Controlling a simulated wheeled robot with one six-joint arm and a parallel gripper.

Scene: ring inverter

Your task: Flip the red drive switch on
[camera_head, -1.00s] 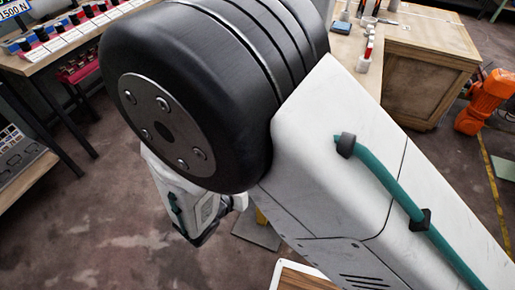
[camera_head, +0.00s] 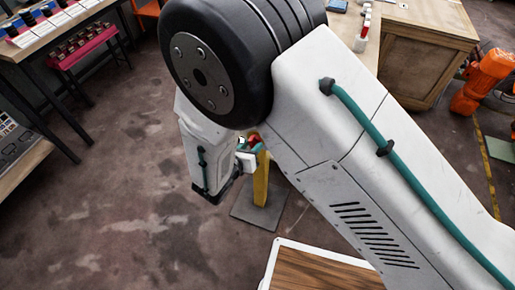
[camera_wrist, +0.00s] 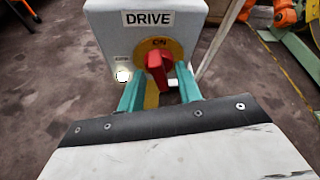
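A grey box labelled DRIVE (camera_wrist: 107,37) fills the top middle of the wrist view. The red drive switch (camera_wrist: 158,70) is a rotary knob on its round yellow plate, with ON printed above it. The knob leans slightly, its lower end to the right. My gripper (camera_wrist: 160,77) is open, with one teal finger at each side of the knob and a gap to it on both sides. I cannot tell how far the fingertips are from the box.
A pale lit lamp (camera_wrist: 123,75) sits left of the switch. The post stands on a grey floor plate (camera_head: 247,213). A wooden-topped surface (camera_head: 320,272) is at the bottom, a wooden cabinet (camera_head: 425,60) and orange machine (camera_head: 480,80) at right.

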